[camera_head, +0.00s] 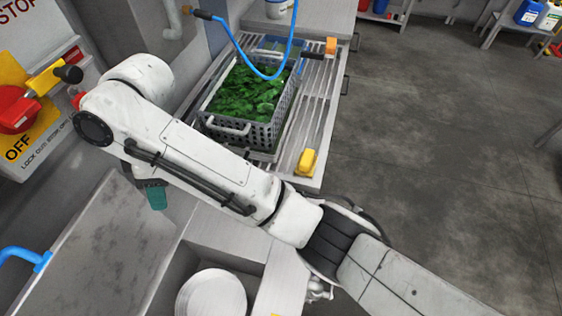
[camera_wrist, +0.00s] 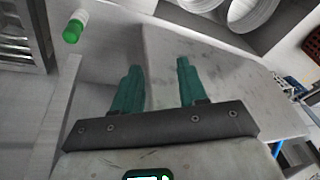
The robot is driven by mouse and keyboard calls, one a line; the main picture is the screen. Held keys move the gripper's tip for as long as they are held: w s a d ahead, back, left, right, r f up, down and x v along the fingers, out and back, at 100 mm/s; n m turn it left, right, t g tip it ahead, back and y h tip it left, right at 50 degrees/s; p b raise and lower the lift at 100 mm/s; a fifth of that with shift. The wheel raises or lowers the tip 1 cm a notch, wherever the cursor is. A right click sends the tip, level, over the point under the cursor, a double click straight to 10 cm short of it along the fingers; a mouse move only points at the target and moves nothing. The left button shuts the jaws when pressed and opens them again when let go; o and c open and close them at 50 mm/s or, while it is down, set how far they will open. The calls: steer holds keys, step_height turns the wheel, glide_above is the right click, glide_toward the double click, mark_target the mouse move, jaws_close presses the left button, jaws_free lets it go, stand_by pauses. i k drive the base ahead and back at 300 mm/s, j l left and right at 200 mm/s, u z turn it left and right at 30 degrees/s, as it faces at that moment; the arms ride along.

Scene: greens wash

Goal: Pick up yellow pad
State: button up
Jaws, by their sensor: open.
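The yellow pad (camera_head: 306,162) sits on the near right corner of the slatted metal rack, in front of the grey crate. My gripper (camera_head: 156,197) hangs at the left over the grey metal counter, well apart from the pad, with only part of its teal fingers showing. In the wrist view my gripper (camera_wrist: 158,72) has its two teal fingers spread apart, with nothing between them. The pad is not seen in the wrist view.
A grey perforated crate (camera_head: 226,127) of leafy greens stands on the rack (camera_head: 322,115). A blue hose (camera_head: 237,43) arches over it. An orange-ended item (camera_head: 331,46) lies at the rack's far end. A green-and-white bottle (camera_wrist: 75,27) shows in the wrist view.

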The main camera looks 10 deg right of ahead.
mark_target(306, 166)
steer(key=l+u, duration=0.15)
steer(key=u, duration=0.15)
steer(key=l+u, duration=0.1)
steer(key=u, duration=0.2)
steer(key=i+l+u, duration=0.1)
steer(key=u, duration=0.25)
steer(key=i+l+u, duration=0.1)
steer(key=l+u, duration=0.2)
